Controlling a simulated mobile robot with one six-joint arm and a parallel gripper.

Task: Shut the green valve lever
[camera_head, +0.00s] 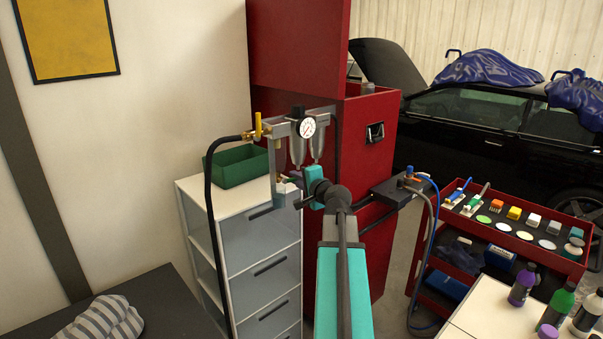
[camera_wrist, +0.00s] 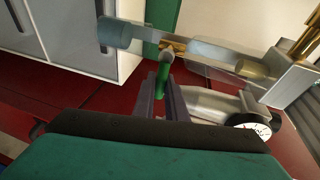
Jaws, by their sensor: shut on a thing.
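The green valve lever (camera_wrist: 163,76) shows in the wrist view, running down from a brass valve fitting (camera_wrist: 173,46). My gripper (camera_wrist: 159,86) has its two dark fingers on either side of the lever, shut on it. The lever's lower part is partly hidden between the fingers. In the head view, my gripper (camera_head: 287,187) is below the air regulator assembly, and the lever is too small to make out clearly there.
A pressure gauge (camera_head: 306,127) and a yellow lever (camera_head: 258,125) sit above my gripper, by the red cabinet (camera_head: 300,45). A black hose (camera_head: 209,220) hangs at left. A drawer unit (camera_head: 262,254) carries a green bin (camera_head: 238,170). A red cart (camera_head: 418,262) stands at right.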

